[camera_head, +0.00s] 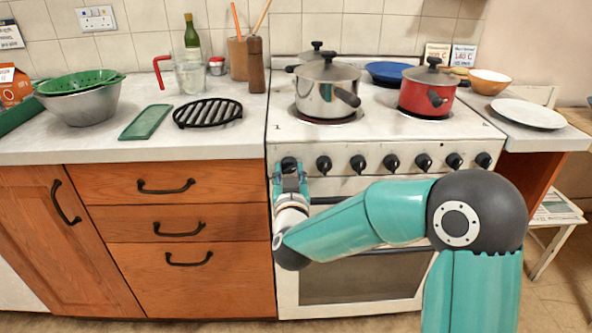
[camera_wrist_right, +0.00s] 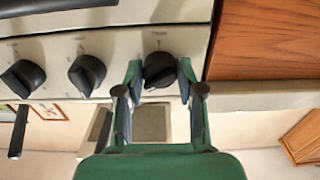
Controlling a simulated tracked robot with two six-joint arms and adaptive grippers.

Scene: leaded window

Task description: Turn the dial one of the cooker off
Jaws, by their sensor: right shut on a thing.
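The white cooker (camera_head: 390,128) has a row of several black dials along its front panel. Dial one (camera_head: 289,162) is the leftmost in the head view, at the cooker's left edge. My right gripper (camera_head: 289,172) reaches up to it from below and is shut on it. In the right wrist view dial one (camera_wrist_right: 159,68) sits between the two green fingers of my right gripper (camera_wrist_right: 160,76), one on each side. Its grip bar looks slightly tilted there. The fingers partly hide the dial in the head view. My left gripper is not in view.
The neighbouring dial (camera_head: 324,164) is close on the right. A steel pot (camera_head: 325,92) and a red pot (camera_head: 426,92) stand on the hob. Wooden drawers (camera_head: 180,225) border the cooker on the left. My right arm crosses before the oven door.

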